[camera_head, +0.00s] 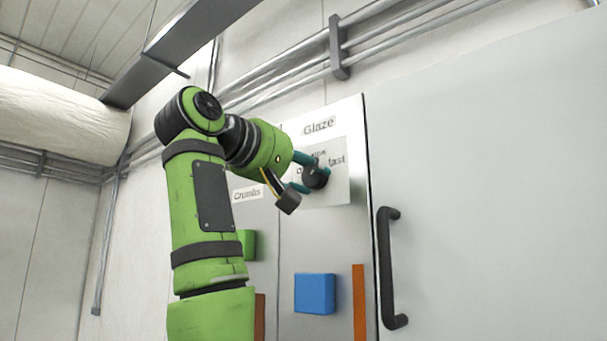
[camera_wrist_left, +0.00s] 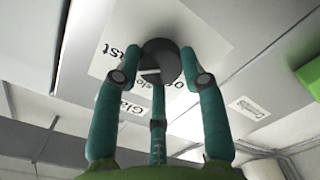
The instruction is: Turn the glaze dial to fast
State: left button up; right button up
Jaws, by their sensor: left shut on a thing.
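The glaze dial (camera_head: 316,177) is a round dark knob on a pale panel under a "Glaze" label (camera_head: 319,126). Left gripper (camera_head: 304,173) is shut on the dial, its teal fingers at the knob's sides. In the left wrist view the dial (camera_wrist_left: 162,58) sits between the fingertips of the left gripper (camera_wrist_left: 160,78). A short white mark shows on the knob's lower left there; its exact setting is hard to tell. The word "fast" (camera_head: 337,160) is right of the dial in the head view. The other setting words are partly hidden by the fingers.
A blue block (camera_head: 315,293) and an orange strip (camera_head: 359,302) are on the cabinet front below. A "Crumbs" label (camera_head: 246,194) and green block (camera_head: 249,245) are to the left. A dark door handle (camera_head: 388,268) stands out at the right.

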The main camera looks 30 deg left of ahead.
pick_arm(q)
jog(key=shift+m, duration=1)
jog(key=o, duration=1)
jog(key=shift+o, duration=0.7)
jog(key=shift+w, duration=0.1)
jog(key=shift+w+d, duration=0.1)
